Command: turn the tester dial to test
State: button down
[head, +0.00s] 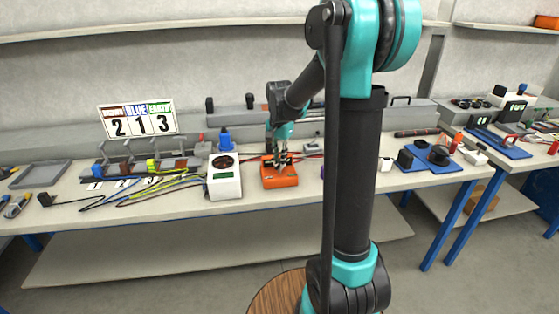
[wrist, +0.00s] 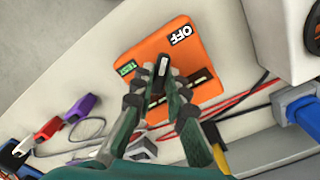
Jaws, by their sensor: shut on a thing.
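The orange tester (head: 278,181) sits on the workbench in the middle of the head view, and it fills the centre of the wrist view (wrist: 205,62). Its white-on-black OFF label (wrist: 181,35) is at the upper right and its green TEST label (wrist: 127,68) at the left. The black dial (wrist: 163,66) is a narrow bar with a pale mark at its upper end, which points up between the two labels. My gripper (wrist: 161,79) is over the tester with its fingers shut on both sides of the dial; it also shows in the head view (head: 281,158).
A white box with a round dark top (head: 225,186) stands close left of the tester. Red and black leads (wrist: 240,102) run beside it. Blue clamps (wrist: 302,108) are near. Cables (head: 150,190) and a grey tray (head: 40,174) lie further left. Bare bench is in front.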

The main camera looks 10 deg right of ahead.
jog(key=shift+n, duration=0.3)
jog(key=n, duration=1.3)
jog(key=shift+n, duration=2.1)
jog(key=c, duration=1.5)
grip_release()
jog(key=shift+c, duration=0.2)
jog(key=shift+r, duration=0.1)
